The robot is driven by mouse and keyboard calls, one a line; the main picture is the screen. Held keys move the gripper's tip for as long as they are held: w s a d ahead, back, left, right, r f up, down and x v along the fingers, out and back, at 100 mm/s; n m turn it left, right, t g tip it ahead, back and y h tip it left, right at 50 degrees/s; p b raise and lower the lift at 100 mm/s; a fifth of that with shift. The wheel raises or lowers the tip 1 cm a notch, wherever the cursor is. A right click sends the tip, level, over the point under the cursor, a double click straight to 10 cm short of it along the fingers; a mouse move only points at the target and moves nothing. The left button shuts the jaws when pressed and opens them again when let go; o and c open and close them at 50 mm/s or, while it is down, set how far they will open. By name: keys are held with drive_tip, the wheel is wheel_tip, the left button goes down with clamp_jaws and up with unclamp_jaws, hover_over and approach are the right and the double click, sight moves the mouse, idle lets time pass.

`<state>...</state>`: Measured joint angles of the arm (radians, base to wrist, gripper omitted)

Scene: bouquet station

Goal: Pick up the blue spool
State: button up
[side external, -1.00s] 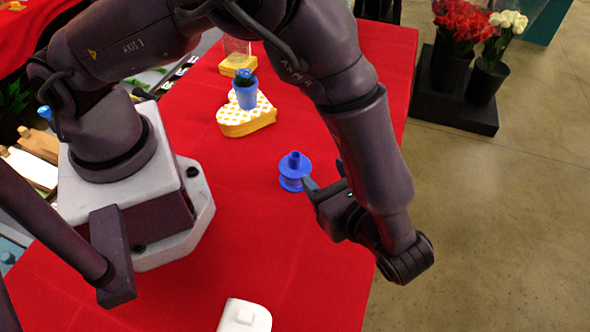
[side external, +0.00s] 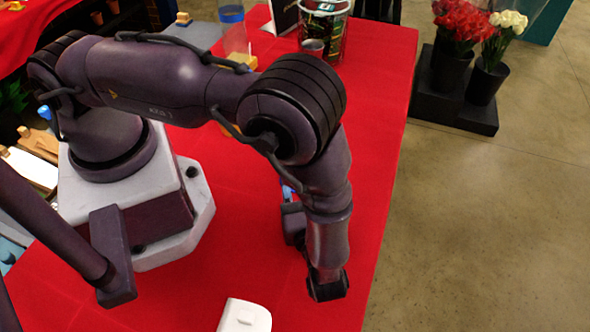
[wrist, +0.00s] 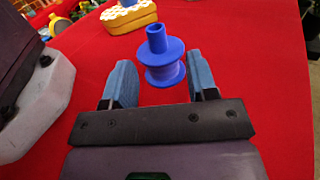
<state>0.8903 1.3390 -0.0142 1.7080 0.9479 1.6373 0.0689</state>
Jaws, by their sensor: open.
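The blue spool (wrist: 163,58) stands upright on the red cloth in the wrist view, with its narrow neck up and a violet-blue winding between its flanges. My gripper (wrist: 158,74) is open, with one grey-blue finger on each side of the near part of the spool. The spool sits at and just beyond the fingertips, with no clear contact. In the side view my arm hides nearly all of the spool, and only a small patch of blue shows by my gripper (side external: 290,205).
A white object (side external: 245,315) lies at the near table edge. A wire basket (side external: 325,32) and a metal cup (side external: 313,48) stand at the far end. The red cloth (side external: 375,130) right of my arm is clear.

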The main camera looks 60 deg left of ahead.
drive_tip(key=x, duration=0.5)
drive_tip(key=shift+s+a+r, duration=0.1)
drive_tip(key=shift+a+r, duration=0.05)
drive_tip(key=shift+r, duration=0.15)
drive_tip(key=shift+c, duration=0.5)
clamp_jaws()
